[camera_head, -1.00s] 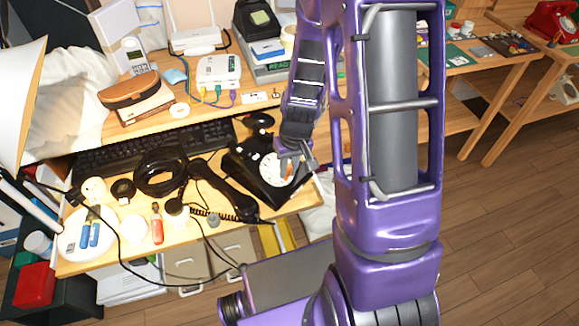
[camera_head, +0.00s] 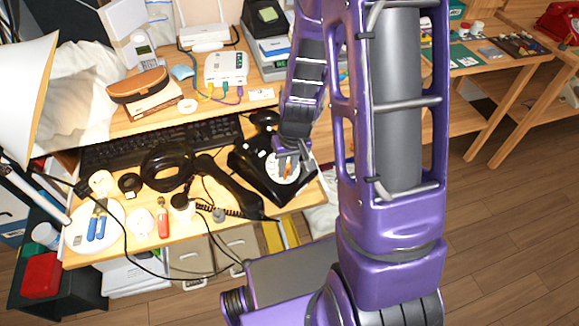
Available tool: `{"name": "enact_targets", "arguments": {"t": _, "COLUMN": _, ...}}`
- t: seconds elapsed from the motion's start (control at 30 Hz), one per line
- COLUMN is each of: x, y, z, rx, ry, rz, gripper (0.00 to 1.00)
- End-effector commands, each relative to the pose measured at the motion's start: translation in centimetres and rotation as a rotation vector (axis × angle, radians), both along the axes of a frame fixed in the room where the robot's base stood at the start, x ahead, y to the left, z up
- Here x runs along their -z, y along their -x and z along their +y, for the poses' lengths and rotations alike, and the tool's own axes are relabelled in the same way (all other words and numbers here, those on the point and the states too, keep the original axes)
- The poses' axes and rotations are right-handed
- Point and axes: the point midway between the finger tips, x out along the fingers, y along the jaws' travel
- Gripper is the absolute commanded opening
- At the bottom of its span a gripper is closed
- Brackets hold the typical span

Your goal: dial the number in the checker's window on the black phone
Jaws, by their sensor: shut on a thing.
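The black phone (camera_head: 247,163) sits at the right end of the desk's lower surface, with its pale round dial (camera_head: 273,169) facing up. Its black handset (camera_head: 235,190) lies off it on the desk to the left, with a coiled cord. My gripper (camera_head: 288,168) is over the dial, shut on a small orange thing (camera_head: 289,172) whose tip is at the dial. The gripper covers part of the dial, so finger holes and digits cannot be made out.
A black keyboard (camera_head: 160,144), a black cable coil (camera_head: 167,168), a red-handled tool (camera_head: 163,217) and a white plate (camera_head: 79,240) crowd the desk left of the phone. A white router (camera_head: 226,67) and brown case (camera_head: 139,85) stand on the shelf behind. My arm hides the area right of the phone.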

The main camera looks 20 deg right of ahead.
Motion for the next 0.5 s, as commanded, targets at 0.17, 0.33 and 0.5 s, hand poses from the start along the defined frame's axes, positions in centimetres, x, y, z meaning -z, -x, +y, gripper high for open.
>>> {"name": "enact_targets", "arguments": {"t": 0.17, "x": -0.19, "y": -0.09, "z": 0.57, "rx": 0.001, "ry": 0.000, "rz": 0.000, "gripper": 0.00}}
{"name": "enact_targets", "arguments": {"t": 0.33, "x": -0.16, "y": -0.09, "z": 0.55, "rx": 0.001, "ry": 0.000, "rz": 0.000, "gripper": 0.00}}
{"name": "enact_targets", "arguments": {"t": 0.5, "x": -0.29, "y": -0.18, "z": 0.72, "rx": 0.000, "ry": 0.000, "rz": 0.000, "gripper": 0.00}}
